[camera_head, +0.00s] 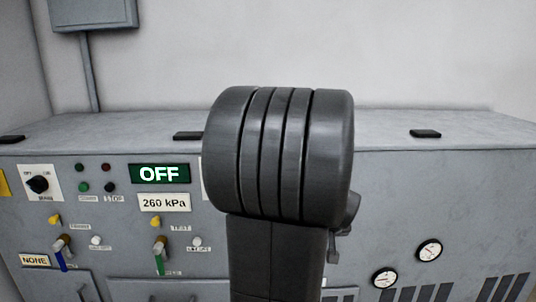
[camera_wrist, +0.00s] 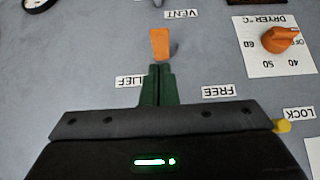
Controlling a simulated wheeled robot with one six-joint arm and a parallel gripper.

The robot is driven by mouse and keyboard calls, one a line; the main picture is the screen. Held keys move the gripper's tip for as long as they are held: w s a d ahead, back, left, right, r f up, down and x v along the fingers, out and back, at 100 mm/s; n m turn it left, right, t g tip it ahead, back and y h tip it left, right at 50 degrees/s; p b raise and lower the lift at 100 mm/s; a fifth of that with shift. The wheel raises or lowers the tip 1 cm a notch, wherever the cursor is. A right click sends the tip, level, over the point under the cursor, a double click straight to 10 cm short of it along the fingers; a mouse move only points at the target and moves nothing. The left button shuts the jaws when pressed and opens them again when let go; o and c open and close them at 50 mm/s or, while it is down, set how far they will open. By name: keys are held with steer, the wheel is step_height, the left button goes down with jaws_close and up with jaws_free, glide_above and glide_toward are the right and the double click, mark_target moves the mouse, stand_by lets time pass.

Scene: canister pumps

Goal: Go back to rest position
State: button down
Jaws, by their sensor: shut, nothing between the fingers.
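My gripper (camera_wrist: 159,70) shows in the wrist view, its two dark green fingers pressed together with nothing between them. It points at the grey panel face. An orange lever (camera_wrist: 160,43) shows just beyond the fingertips, near the upside-down VENT label (camera_wrist: 182,14). I cannot tell whether the fingertips touch the lever. In the head view my dark arm fills the middle and hides part of the grey console (camera_head: 400,215); my fingers cannot be made out there.
An orange dryer knob (camera_wrist: 280,40) on a white plate and a yellow lock knob (camera_wrist: 282,126) lie to the right in the wrist view. The head view shows an OFF display (camera_head: 160,174), a 260 kPa plate (camera_head: 164,203), a blue-handled valve (camera_head: 62,254) and gauges (camera_head: 430,250).

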steer(key=g+p, duration=0.1)
steer(key=p, duration=0.2)
steer(key=w+g+p, duration=0.1)
steer(key=p, duration=0.2)
steer(key=shift+w+r+g+p, duration=0.2)
steer(key=shift+r+g+p, duration=0.1)
steer(key=shift+r+p, duration=0.1)
steer(key=g+p, duration=0.1)
steer(key=p, duration=0.2)
steer(key=shift+w, duration=0.15)
steer(key=v, duration=0.4)
steer(key=shift+r+b, duration=0.4)
steer(key=shift+f, duration=0.15)
